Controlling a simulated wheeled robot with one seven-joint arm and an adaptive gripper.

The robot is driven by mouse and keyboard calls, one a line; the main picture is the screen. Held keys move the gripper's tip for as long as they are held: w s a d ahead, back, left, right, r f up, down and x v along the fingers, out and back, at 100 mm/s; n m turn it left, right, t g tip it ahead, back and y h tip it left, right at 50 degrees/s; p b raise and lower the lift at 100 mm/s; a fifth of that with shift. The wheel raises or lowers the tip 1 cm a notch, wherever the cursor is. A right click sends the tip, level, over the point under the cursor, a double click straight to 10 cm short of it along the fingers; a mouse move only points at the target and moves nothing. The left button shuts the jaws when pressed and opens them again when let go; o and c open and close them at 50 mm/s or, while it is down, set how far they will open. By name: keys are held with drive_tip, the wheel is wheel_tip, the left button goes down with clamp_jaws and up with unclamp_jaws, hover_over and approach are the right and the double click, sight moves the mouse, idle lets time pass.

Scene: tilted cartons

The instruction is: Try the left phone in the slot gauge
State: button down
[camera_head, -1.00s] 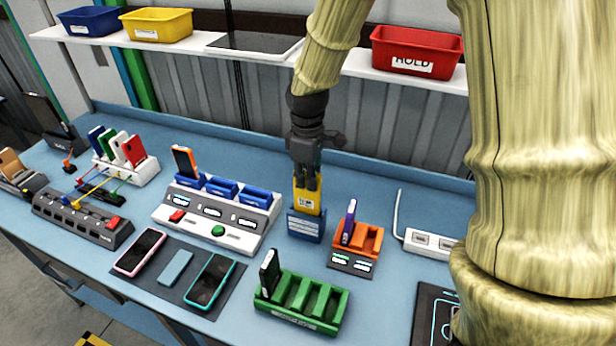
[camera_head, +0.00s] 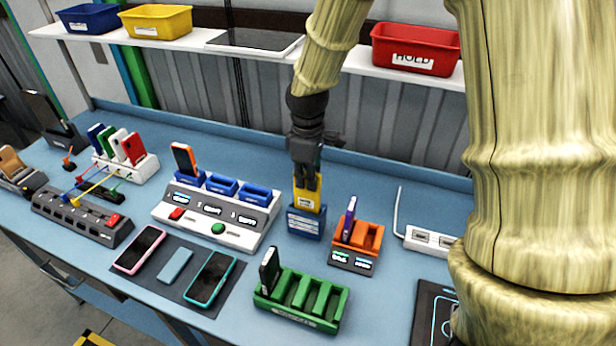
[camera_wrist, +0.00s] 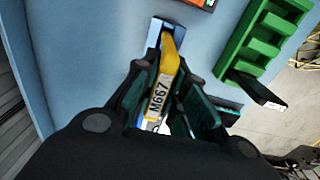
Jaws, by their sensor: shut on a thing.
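My gripper (camera_head: 306,182) is shut on a yellow phone (camera_head: 307,198). It also shows in the wrist view, where the yellow phone (camera_wrist: 162,88) carries a label reading M667 between the fingers. The phone stands nearly upright with its lower end at the top of a small blue block (camera_head: 306,226), which looks like the slot gauge. In the wrist view the blue block (camera_wrist: 156,34) lies beyond the phone's far end. How deep the phone sits in the slot is hidden.
An orange rack (camera_head: 369,238) with a purple phone stands close right of the block. A green rack (camera_head: 300,297) stands in front. A white console (camera_head: 205,228) and a dark mat with a pink phone (camera_head: 139,249) and teal phone (camera_head: 210,279) are left. A white power strip (camera_head: 430,240) is right.

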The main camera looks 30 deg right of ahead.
sight(308, 192)
drive_tip(key=shift+f+b, duration=0.8)
drive_tip(key=shift+f, duration=1.6)
idle(2.9)
idle(0.9)
drive_tip(key=c, duration=1.4)
unclamp_jaws()
drive_tip(key=shift+r+p, duration=0.7)
drive_tip(key=shift+p, duration=0.05)
